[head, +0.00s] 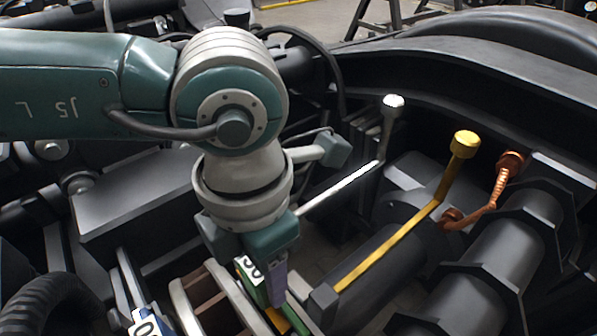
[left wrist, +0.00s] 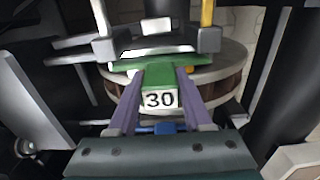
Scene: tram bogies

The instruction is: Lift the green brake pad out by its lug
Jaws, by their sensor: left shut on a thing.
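The green brake pad (left wrist: 160,72) shows in the left wrist view, with its lug bearing a white label "30" towards me. My left gripper (left wrist: 162,84) has its purple fingers on either side of the lug, shut on it. In the head view the gripper (head: 270,285) points down at the bottom centre, and part of the green pad (head: 257,291) with its label shows beside the fingers. The pad's lower part is hidden, so I cannot tell how far it sits in its holder. My right gripper is not in view.
A blue part (head: 147,322) with a white label stands left of the pad, beside a pale-rimmed brown disc (head: 203,297). A white-topped lever (head: 393,103), a yellow lever (head: 463,145) and a copper braid (head: 488,200) stand to the right. Dark bogie frame surrounds the gripper closely.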

